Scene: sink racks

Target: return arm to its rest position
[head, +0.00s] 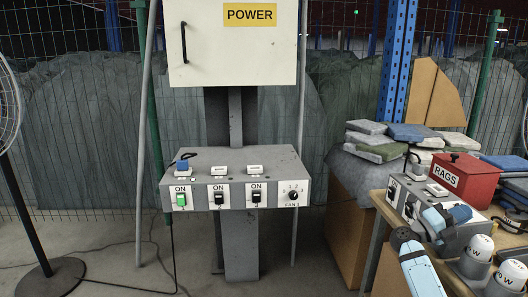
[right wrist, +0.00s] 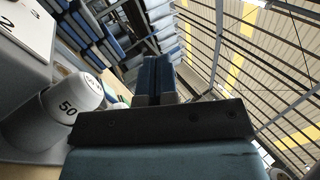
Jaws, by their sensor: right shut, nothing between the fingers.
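My right gripper (head: 460,213) shows at the right of the head view, over the grey box on the workbench. Its light blue arm comes up from the bottom edge. In the right wrist view its two blue fingers (right wrist: 155,80) are together, with nothing between them. A white-capped grey lamp holder marked 50 (right wrist: 72,97) stands left of the fingers there. I cannot tell whether the gripper touches the box. My left gripper is not in view.
The workbench (head: 382,205) holds a grey switch box (head: 408,197), a red RAGS box (head: 465,178) and white-capped holders (head: 479,248). A grey panel (head: 235,180) with switches, the first lit green, stands mid-view under a POWER cabinet (head: 235,55). A fan stand (head: 48,270) is at left.

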